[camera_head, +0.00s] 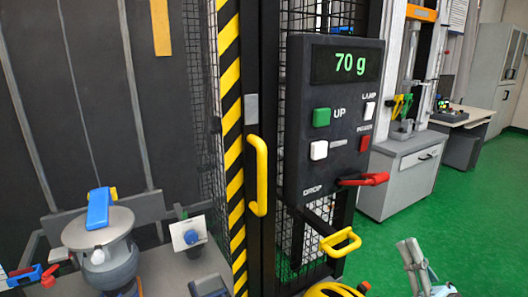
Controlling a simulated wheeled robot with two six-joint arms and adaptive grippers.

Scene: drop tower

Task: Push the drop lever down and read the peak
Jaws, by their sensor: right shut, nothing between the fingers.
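The black control panel (300,150) hangs on the tower frame. Its display (345,65) reads 70 g in green. A red lever (365,180) sticks out roughly level to the right at the panel's lower edge, right of the word DROP; it looks like the drop lever. My right gripper (408,246) is at the lower right, pale grey, its fingers together and empty. It is below and right of the red lever in the picture, apart from it. My left gripper is not in view.
The panel has a green UP button (321,117), a white button (319,150), a lamp switch (370,110) and a red power switch (365,143). A yellow handle (340,243) on a black bar juts out below. A yellow door handle (258,175) stands left.

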